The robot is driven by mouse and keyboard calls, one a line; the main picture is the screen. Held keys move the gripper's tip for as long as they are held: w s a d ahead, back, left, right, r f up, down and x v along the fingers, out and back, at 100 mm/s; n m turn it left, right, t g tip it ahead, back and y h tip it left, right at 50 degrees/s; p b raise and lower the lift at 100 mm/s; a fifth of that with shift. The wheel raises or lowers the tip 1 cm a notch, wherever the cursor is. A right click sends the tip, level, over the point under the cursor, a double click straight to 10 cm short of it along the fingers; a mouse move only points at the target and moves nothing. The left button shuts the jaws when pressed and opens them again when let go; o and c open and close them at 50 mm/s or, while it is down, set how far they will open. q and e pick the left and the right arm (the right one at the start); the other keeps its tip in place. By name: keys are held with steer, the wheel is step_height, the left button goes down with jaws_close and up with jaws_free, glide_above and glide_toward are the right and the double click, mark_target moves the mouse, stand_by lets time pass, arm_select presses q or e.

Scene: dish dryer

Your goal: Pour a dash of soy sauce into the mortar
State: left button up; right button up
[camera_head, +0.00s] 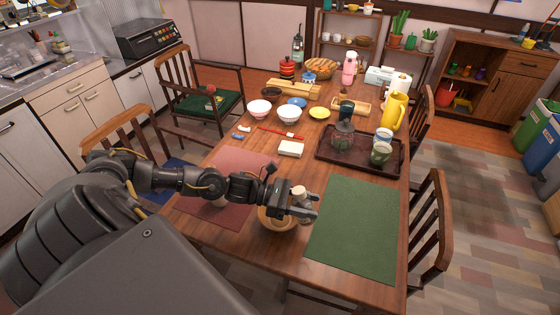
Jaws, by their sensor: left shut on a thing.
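My left gripper (308,207) reaches in from the left over the near part of the table. It is shut on a small pale container with a tan top (299,191), which I take to be the soy sauce. The container looks roughly upright; the fingers hide part of it, and its contents cannot be seen. A tan bowl, which I take to be the mortar (270,224), sits on the table just below the gripper. The gripper and wrist cover much of its opening. I cannot tell whether any liquid is in it. My right gripper is out of view.
A green mat (355,235) lies right of the bowl, and a red mat (235,170) lies under my arm. A dark tray (335,163) with a teapot (343,135) and cups stands farther back.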

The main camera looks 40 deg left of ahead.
mark_target(299, 193)
arm_select(q)
steer(key=shift+s+a+t+h+b, duration=0.1)
steer(key=shift+a+t+h+b, duration=0.2)
steer(key=shift+h+b, duration=0.1)
steer(key=shift+a+n, duration=0.15)
steer(key=shift+n, duration=0.15)
steer(key=shift+a+t+h+b, duration=0.3)
steer(key=shift+h+b, duration=0.2)
steer(key=shift+b, duration=0.15)
steer(key=shift+s+a+f+n+t+h+b, duration=0.15)
steer(key=shift+a+n+t+h+b, duration=0.2)
steer(key=shift+a+h+b, duration=0.35)
steer(key=shift+r+t, duration=0.2)
steer(key=shift+t, duration=0.05)
steer(key=shift+d+r+n+t+h, duration=0.3)
steer(key=shift+r+n+h, duration=0.2)
steer(key=shift+r, duration=0.1)
steer(key=shift+a, duration=0.3)
steer(key=shift+r, duration=0.4)
steer(key=shift+d+r+h, duration=0.1)
steer(key=shift+r+h, duration=0.05)
steer(key=shift+h, duration=0.15)
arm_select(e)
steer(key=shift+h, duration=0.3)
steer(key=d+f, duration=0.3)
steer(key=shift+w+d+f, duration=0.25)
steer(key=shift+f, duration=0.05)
